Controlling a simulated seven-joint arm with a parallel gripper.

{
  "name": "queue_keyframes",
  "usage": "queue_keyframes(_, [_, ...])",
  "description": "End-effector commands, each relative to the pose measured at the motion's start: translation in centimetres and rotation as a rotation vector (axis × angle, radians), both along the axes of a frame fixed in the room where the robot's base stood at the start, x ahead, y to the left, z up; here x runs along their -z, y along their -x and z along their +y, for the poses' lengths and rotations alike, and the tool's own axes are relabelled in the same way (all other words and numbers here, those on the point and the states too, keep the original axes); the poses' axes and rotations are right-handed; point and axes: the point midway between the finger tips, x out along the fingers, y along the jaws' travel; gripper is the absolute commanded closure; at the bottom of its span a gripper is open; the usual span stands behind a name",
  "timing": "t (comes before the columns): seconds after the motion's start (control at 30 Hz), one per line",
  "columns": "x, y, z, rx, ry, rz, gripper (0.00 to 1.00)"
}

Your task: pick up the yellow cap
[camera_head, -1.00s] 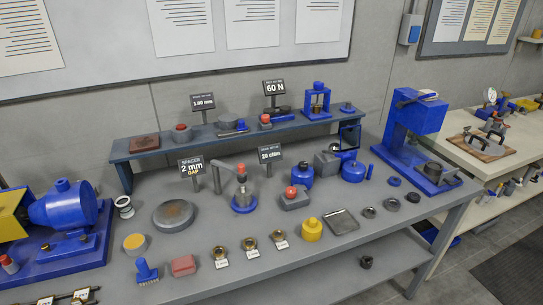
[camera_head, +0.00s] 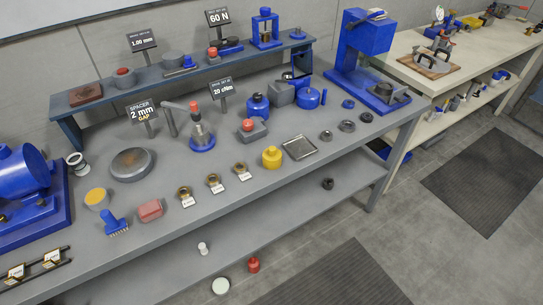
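A squat yellow piece with a narrower top knob (camera_head: 271,157) stands upright on the grey bench near its front edge, left of a flat metal tray. A low round piece with a yellow-orange top (camera_head: 96,199) sits farther left, behind a blue brush. I cannot tell for sure which of the two is the yellow cap. Nothing covers either one. My gripper is not in view.
Close to the knobbed piece are small brass fittings with labels (camera_head: 213,182), the metal tray (camera_head: 299,147) and a red-topped grey block (camera_head: 251,129). A red block (camera_head: 149,210) and the blue brush (camera_head: 115,222) lie left. A raised shelf (camera_head: 190,78) runs behind.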

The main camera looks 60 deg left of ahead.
Motion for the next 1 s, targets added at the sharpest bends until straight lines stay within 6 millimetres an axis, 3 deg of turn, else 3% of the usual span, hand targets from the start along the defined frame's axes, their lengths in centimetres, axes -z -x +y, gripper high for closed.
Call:
queue_keyframes(0.47, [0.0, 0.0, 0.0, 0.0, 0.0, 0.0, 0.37])
queue_keyframes(0.77, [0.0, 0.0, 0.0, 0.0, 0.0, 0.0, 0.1])
queue_keyframes(1.0, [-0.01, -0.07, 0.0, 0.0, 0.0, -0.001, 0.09])
